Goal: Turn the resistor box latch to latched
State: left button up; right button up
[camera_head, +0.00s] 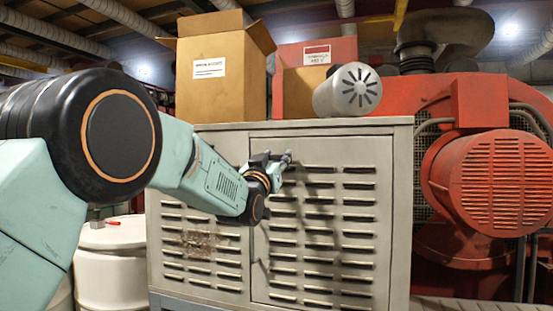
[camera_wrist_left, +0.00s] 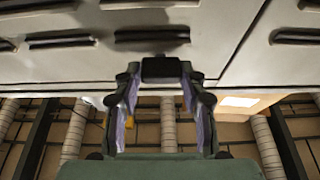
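The resistor box (camera_head: 195,228) is a grey cabinet with louvred panels, in the middle of the head view. My left gripper (camera_head: 272,160) is at the upper left part of its right-hand panel. In the left wrist view, a dark block that looks like the latch (camera_wrist_left: 162,70) sits between the two fingertips of my left gripper. The fingers are spread and lie close on both sides of it; whether they press on it is not clear. In the head view the gripper and wrist hide the latch, so its turn cannot be read. My right gripper is not in view.
An open cardboard box (camera_head: 222,85), a red box (camera_head: 310,56) and a grey cylinder (camera_head: 345,92) stand on top of the cabinet. Red machinery (camera_head: 490,180) is on the right. A white drum (camera_head: 112,265) stands at the cabinet's left.

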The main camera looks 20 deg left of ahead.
pick_arm(q)
jog(key=shift+a, duration=0.15)
jog(key=c, duration=0.3)
jog(key=shift+c, duration=1.2)
jog(key=shift+m+h, duration=0.4)
jog(key=shift+m, duration=0.2)
jog(key=m+h, duration=0.2)
jog(key=m, duration=0.2)
jog(key=shift+g, duration=0.3)
jog(key=m+g+h+p, duration=0.1)
jog(key=m+h, duration=0.1)
jog(key=m, duration=0.3)
jog(key=shift+m, duration=0.3)
jog(key=m+g+h+p, duration=0.1)
jog(key=m, duration=0.2)
jog(key=m+g+p, duration=0.1)
jog(key=m+p, duration=0.1)
jog(key=m, duration=0.1)
jog(key=shift+r+m+h, duration=0.15)
jog(key=shift+m+h, duration=0.15)
jog(key=shift+h, duration=0.1)
jog(key=m+g+p, duration=0.2)
jog(key=m+p, duration=0.1)
jog(key=m, duration=0.1)
jog(key=shift+m+p, duration=0.35)
jog(key=shift+m, duration=0.05)
